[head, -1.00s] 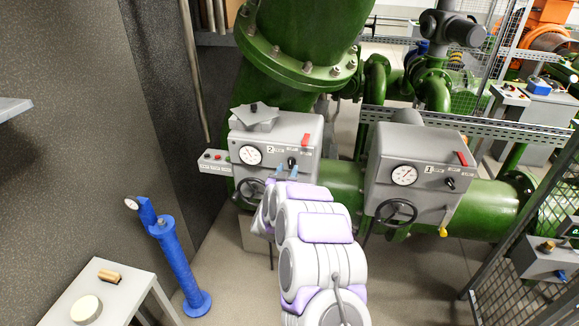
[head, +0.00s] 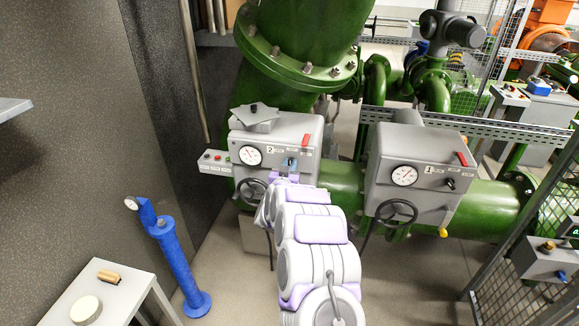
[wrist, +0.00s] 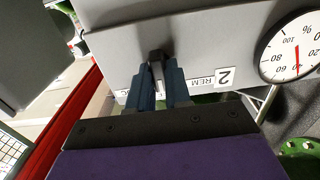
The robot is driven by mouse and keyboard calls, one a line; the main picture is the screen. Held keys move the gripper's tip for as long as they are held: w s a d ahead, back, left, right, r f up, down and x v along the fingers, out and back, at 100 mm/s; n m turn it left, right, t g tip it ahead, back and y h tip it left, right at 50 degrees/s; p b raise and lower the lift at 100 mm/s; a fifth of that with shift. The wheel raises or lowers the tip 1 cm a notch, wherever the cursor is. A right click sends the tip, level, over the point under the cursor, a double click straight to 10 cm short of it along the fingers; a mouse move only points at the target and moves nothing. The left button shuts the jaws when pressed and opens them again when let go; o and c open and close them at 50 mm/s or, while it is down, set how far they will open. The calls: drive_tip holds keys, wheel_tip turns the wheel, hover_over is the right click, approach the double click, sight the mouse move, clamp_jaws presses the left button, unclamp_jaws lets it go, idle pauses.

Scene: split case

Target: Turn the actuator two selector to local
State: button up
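The actuator two box (head: 275,138) is grey, with a "2" label and a dial gauge, left of centre in the head view. Its selector (wrist: 157,62) is a small black knob on the grey face, seen in the wrist view between my blue fingertips. My gripper (wrist: 161,75) has one finger on each side of the knob, with little or no gap visible. In the head view my gripper (head: 290,164) is at the box face and covers the knob. Part of a "REM" label (wrist: 207,79) shows beside the right finger; the other position labels are mostly hidden, so the knob's setting is unclear.
The actuator one box (head: 417,160) with a handwheel (head: 396,212) stands to the right. Box two's handwheel (head: 250,192) is below the gauge, left of my arm. A small button box (head: 215,162) is at its left. A blue post (head: 180,270) stands front left.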

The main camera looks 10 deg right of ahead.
clamp_jaws()
drive_tip(key=shift+b, duration=0.3)
drive_tip(key=m+b, duration=0.8)
drive_tip(key=shift+d+f+m, duration=0.1)
drive_tip(key=shift+f+m, duration=0.05)
drive_tip(key=shift+m, duration=0.45)
drive_tip(key=o, duration=0.5)
unclamp_jaws()
drive_tip(key=shift+o, duration=0.2)
drive_tip(key=shift+s, duration=0.1)
